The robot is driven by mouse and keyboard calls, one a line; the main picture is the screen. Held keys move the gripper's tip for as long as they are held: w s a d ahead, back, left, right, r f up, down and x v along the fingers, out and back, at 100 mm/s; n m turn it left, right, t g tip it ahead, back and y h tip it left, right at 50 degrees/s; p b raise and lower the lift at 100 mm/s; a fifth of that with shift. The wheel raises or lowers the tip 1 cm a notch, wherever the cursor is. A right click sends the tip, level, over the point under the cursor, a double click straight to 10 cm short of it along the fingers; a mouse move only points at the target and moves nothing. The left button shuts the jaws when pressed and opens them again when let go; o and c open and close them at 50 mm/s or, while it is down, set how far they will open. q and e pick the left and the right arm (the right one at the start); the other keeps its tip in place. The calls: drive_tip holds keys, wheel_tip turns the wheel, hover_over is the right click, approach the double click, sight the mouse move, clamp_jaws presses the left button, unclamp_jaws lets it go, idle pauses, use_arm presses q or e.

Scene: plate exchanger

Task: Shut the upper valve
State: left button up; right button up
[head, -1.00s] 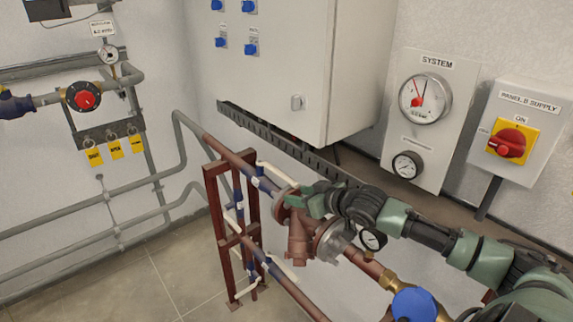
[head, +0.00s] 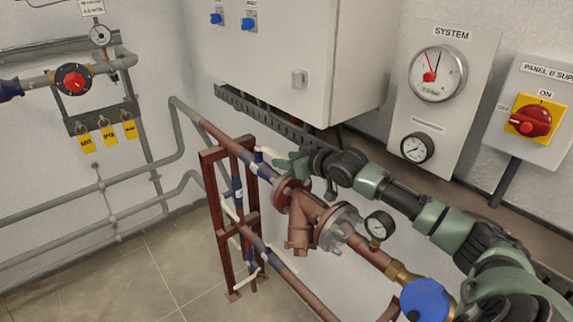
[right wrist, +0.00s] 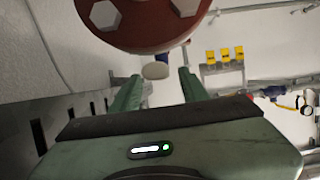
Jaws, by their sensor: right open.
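The upper valve is a blue-bodied valve (head: 262,171) on the upper brown pipe, left of a flange. Its white lever (head: 267,152) slants along the pipe, and its right end is close to my right gripper (head: 287,163). In the right wrist view, my right gripper (right wrist: 157,90) is open. The rounded end of the white lever (right wrist: 156,71) shows just ahead of the fingers, in line with the gap between them. I cannot tell whether it touches either finger. My left gripper is not in view.
A brown flange (right wrist: 140,15) looms close above the fingers in the right wrist view. A brown strainer (head: 300,225) and a small gauge (head: 379,226) sit on the same pipe. A lower pipe with white levers runs below. A grey cabinet (head: 290,60) hangs behind.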

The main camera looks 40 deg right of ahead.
drive_tip(key=shift+w, duration=0.2)
clamp_jaws()
idle(1.4)
